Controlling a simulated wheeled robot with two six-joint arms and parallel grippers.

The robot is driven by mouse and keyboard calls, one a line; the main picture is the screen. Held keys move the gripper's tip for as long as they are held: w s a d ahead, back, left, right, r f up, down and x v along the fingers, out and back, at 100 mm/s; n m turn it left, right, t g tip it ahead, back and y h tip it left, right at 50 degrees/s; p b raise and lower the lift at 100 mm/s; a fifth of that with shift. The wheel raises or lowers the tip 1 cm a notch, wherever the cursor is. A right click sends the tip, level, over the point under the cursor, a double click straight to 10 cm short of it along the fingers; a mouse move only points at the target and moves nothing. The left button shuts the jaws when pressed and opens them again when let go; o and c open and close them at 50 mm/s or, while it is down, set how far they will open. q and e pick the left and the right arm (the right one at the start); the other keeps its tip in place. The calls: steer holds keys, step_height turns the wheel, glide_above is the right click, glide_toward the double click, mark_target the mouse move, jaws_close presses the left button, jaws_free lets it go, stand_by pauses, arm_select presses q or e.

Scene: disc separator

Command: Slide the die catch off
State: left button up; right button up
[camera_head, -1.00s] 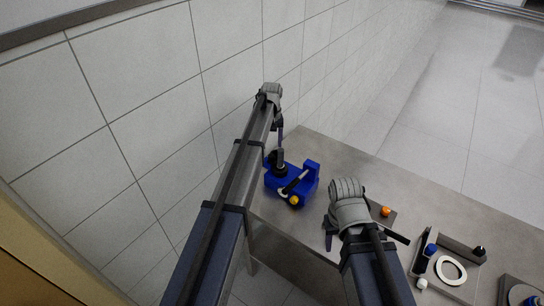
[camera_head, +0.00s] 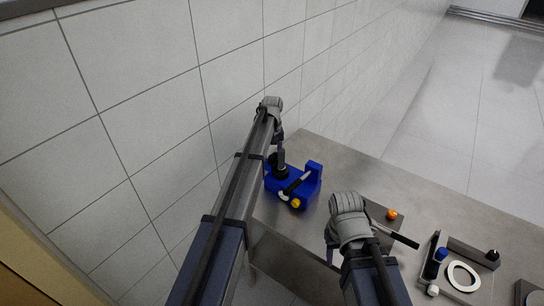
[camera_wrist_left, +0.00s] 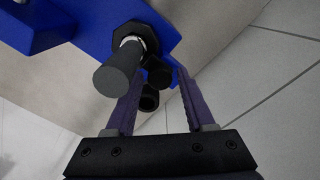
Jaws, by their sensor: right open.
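The blue separator (camera_head: 313,177) stands at the left end of the metal table, with a black post, a black handle, a pale ring and a yellow knob (camera_head: 296,203) on it. My left gripper (camera_head: 280,150) is at its back left side. In the left wrist view my left gripper (camera_wrist_left: 160,72) is open, its two purple fingers reaching toward the blue body (camera_wrist_left: 95,18). A dark knob (camera_wrist_left: 158,76) and a hollow black end (camera_wrist_left: 149,98) show between the fingers. A black cylindrical handle (camera_wrist_left: 120,68) overlaps the left finger. I cannot tell which part is the die catch. My right gripper (camera_head: 331,250) is open and empty near the table's front edge.
A small plate with an orange ball (camera_head: 391,214) and a black bar (camera_head: 398,236) lie right of my right gripper. A tiled wall (camera_head: 230,90) runs along the left.

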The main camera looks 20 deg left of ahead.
arm_select(q)
jaws_close()
stand_by(1.1)
